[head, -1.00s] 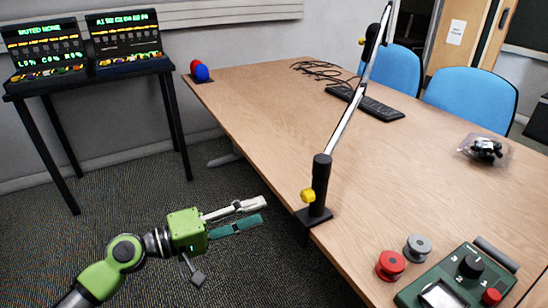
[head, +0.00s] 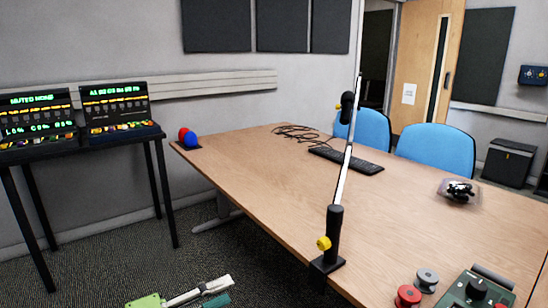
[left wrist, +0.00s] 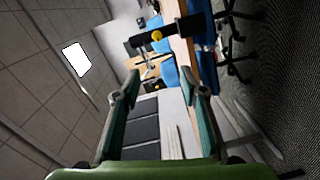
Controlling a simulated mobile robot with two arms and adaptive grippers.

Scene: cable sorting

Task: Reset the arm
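A slim jointed boom arm (head: 345,170) rises from a black post with a yellow knob (head: 323,243), clamped at the near edge of the wooden table. It leans slightly right, with a black joint partway up. My left gripper (head: 220,291) is at the bottom of the head view, left of the post and apart from it, over the floor. Its fingers are spread with nothing between them, as the left wrist view (left wrist: 165,85) also shows. A black post with a yellow knob (left wrist: 157,36) appears beyond the fingertips there. My right gripper is not in view.
The table (head: 240,160) carries a loose cable (head: 297,134), a keyboard (head: 345,160), a clear-wrapped item (head: 460,190), red and grey spools (head: 408,296) and a green control box (head: 475,290). A stand with two screens (head: 115,105) is at left. Carpet lies between.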

